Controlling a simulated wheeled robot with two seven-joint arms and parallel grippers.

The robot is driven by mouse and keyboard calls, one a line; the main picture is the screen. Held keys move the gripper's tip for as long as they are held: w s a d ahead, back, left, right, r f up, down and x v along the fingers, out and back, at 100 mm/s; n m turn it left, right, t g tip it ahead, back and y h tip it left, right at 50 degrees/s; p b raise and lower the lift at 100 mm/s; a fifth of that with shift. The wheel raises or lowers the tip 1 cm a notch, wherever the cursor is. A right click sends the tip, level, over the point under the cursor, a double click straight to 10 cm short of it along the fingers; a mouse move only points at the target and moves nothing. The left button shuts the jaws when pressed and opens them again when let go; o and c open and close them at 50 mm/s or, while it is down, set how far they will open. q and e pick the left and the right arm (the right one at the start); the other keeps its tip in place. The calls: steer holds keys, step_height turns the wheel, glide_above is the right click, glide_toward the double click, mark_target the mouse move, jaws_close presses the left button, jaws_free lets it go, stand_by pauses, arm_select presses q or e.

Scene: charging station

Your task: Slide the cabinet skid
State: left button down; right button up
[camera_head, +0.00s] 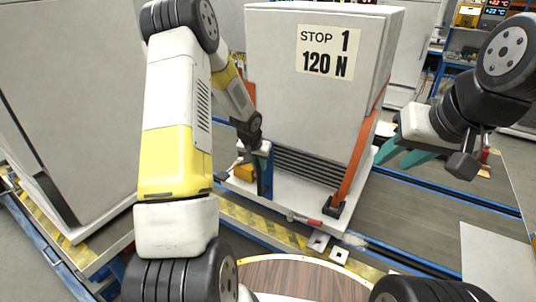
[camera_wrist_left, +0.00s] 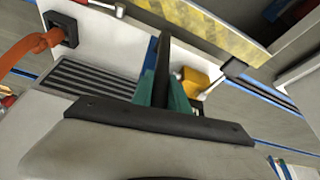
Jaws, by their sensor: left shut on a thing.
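The cabinet (camera_head: 290,105) is a tall pale grey box with a "STOP 1 120 N" label (camera_head: 324,52). It stands upright on a white skid (camera_head: 290,194), tied by orange straps (camera_head: 362,150). My left gripper (camera_head: 262,160) is low at the skid's near left side, shut on a blue upright post (camera_head: 267,178). In the left wrist view its teal fingers (camera_wrist_left: 163,92) close around the post, whose grip point is partly hidden. My right gripper (camera_head: 390,158) is to the right of the cabinet, its teal fingers apart and empty.
Blue rails (camera_head: 450,195) run along the floor beside the skid, with a yellow-striped edge (camera_head: 265,226) in front. Another large grey cabinet (camera_head: 70,90) stands at left. A yellow block (camera_head: 244,172) sits beside the post. A pale panel (camera_head: 495,265) lies at lower right.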

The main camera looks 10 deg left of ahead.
arm_select(q)
steer(key=w+a, duration=0.2)
steer(key=a, duration=0.5)
steer(key=w+a, duration=0.3)
steer(key=a, duration=0.4)
steer(key=shift+a, duration=0.3)
steer(key=shift+w+a+r, duration=0.1)
steer(key=shift+w, duration=0.05)
steer(key=c, duration=1.3)
jaws_free()
steer(key=v, duration=0.7)
steer(key=shift+r, duration=0.3)
